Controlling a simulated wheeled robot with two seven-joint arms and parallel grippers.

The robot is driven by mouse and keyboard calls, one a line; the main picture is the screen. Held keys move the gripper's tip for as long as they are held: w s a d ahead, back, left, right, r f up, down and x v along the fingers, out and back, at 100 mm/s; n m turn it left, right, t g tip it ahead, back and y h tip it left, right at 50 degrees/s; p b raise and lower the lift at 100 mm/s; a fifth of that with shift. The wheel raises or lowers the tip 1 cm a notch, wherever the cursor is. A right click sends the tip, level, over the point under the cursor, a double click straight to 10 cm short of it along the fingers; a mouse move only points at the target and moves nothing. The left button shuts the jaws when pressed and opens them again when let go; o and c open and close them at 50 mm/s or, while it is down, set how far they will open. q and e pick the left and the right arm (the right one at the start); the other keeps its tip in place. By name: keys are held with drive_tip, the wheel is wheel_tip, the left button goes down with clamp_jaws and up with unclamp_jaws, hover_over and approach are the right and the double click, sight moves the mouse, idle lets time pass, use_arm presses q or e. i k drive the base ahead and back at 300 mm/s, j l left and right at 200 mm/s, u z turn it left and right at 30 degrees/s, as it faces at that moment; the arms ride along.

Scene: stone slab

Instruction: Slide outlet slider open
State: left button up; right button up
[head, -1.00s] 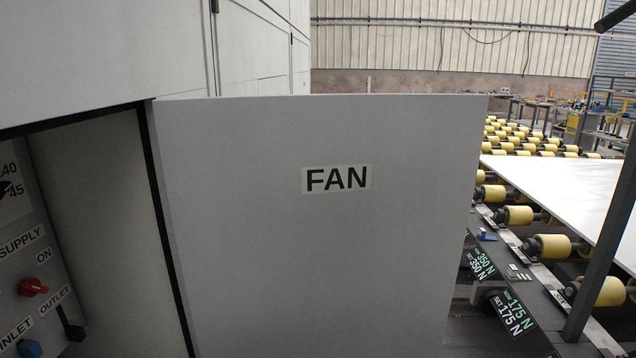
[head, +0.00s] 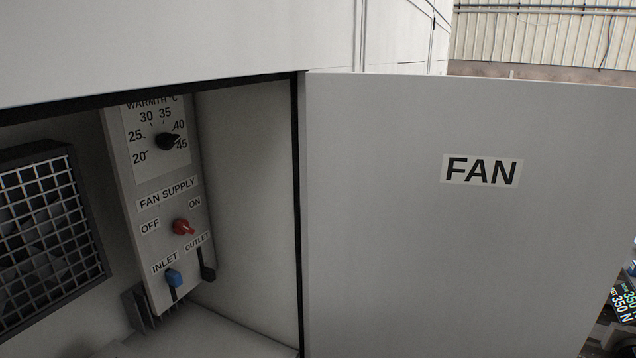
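The outlet slider (head: 208,272) is a black knob at the lower right of the grey control panel (head: 128,180), under the OUTLET label (head: 197,241). A dark slot runs upward from it, so the knob sits at the slot's lower end. The blue inlet slider (head: 173,278) is just left of it, at the top of its own dark slot. Neither of my grippers shows in the head view, so nothing of mine is seen touching the panel.
The FAN door (head: 400,250) stands open on the right. Inside the cabinet are a red fan supply knob (head: 183,227), a black warmth dial (head: 167,141) and a fan grille (head: 45,230) on the left. The cabinet's front opening is clear.

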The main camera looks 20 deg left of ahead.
sight(208, 274)
drive_tip(key=u, duration=1.5)
